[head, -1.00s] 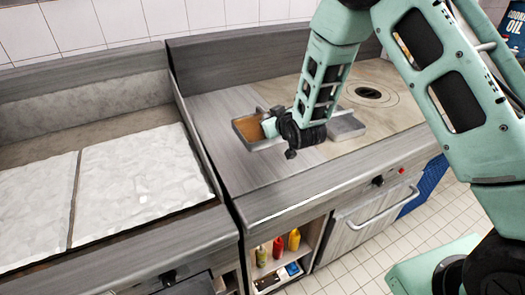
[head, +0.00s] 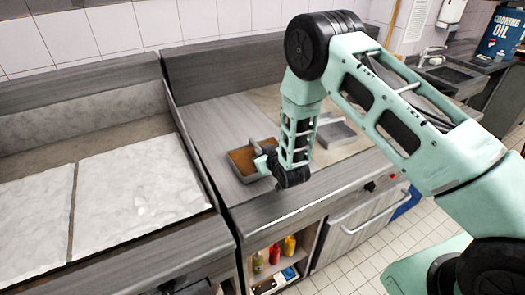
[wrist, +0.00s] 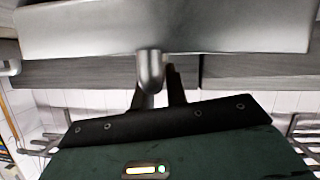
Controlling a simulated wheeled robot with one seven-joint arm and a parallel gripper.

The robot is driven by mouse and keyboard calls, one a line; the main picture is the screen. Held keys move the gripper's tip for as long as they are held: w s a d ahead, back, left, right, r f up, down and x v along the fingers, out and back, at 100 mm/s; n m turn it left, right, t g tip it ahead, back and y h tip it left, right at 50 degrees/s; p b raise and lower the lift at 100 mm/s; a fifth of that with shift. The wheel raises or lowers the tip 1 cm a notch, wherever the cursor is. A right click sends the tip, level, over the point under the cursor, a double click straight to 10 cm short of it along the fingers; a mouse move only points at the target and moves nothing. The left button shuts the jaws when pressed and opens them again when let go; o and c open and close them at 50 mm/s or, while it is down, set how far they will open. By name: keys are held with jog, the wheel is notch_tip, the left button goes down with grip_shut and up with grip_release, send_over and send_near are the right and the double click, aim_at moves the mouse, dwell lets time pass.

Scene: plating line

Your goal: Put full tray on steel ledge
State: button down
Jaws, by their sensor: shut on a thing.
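The full tray (head: 234,166) is a grey metal pan with brown contents. It is over the grey, streaked steel ledge (head: 209,124) right of the white-topped griddle in the head view. My gripper (head: 262,163) is shut on the tray's handle at its right side. In the wrist view, the tray's grey wall (wrist: 100,32) fills the top, and its rounded handle (wrist: 150,72) sits between my fingers (wrist: 160,90). The tray looks about level. I cannot tell whether its underside touches the ledge.
A second grey tray (head: 336,135) stands to the right, behind my forearm. A raised divider (head: 190,140) separates the ledge from the griddle (head: 130,185). A shelf with several sauce bottles (head: 274,253) is below the counter. The ledge left of the held tray is clear.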

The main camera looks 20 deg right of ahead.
jog(key=shift+f, duration=0.15)
jog(key=c, duration=1.4)
grip_release()
